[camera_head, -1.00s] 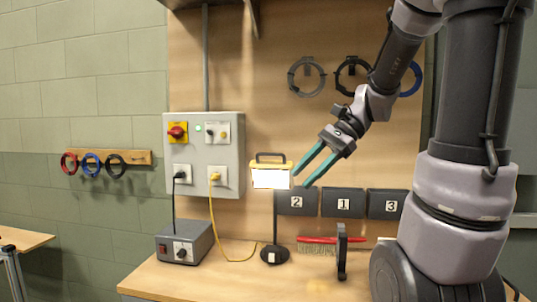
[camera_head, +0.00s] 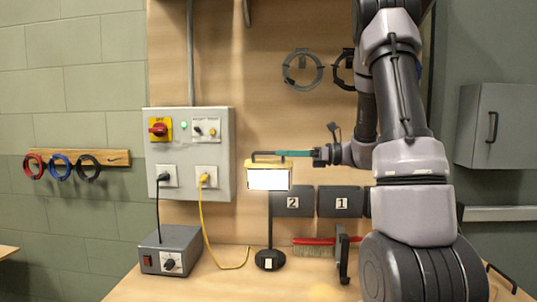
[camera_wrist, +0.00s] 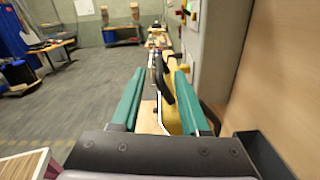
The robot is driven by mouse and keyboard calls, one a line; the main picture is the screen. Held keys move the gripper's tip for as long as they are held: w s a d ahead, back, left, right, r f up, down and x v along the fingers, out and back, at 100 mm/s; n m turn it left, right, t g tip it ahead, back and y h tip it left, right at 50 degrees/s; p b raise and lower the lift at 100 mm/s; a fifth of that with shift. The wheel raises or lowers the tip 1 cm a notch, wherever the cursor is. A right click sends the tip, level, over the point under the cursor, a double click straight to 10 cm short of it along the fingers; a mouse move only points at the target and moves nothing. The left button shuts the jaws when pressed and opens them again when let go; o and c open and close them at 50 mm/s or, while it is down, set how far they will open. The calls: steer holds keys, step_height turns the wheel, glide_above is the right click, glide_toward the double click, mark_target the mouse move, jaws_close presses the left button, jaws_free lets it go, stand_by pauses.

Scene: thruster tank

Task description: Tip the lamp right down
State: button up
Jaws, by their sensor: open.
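The lamp has a yellow head (camera_head: 268,179) with a lit white panel facing the head camera, a dark handle on top, a thin dark post and a round black base (camera_head: 270,259). The post stands upright on the bench. My gripper (camera_head: 281,153) comes from the right, level with the handle at the top of the lamp head. In the wrist view its two teal fingers are open (camera_wrist: 157,75), with the dark handle (camera_wrist: 164,84) and part of the yellow head between them. I cannot tell whether a finger touches the handle.
A grey power box (camera_head: 171,251) stands on the bench left of the lamp, with cables to a wall panel (camera_head: 190,150). A red brush (camera_head: 315,241) and dark upright holder (camera_head: 342,255) are right of the base. Numbered bins (camera_head: 340,201) hang behind.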

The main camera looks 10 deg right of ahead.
mark_target(269, 153)
steer(key=x, duration=0.5)
jaws_close()
stand_by(1.4)
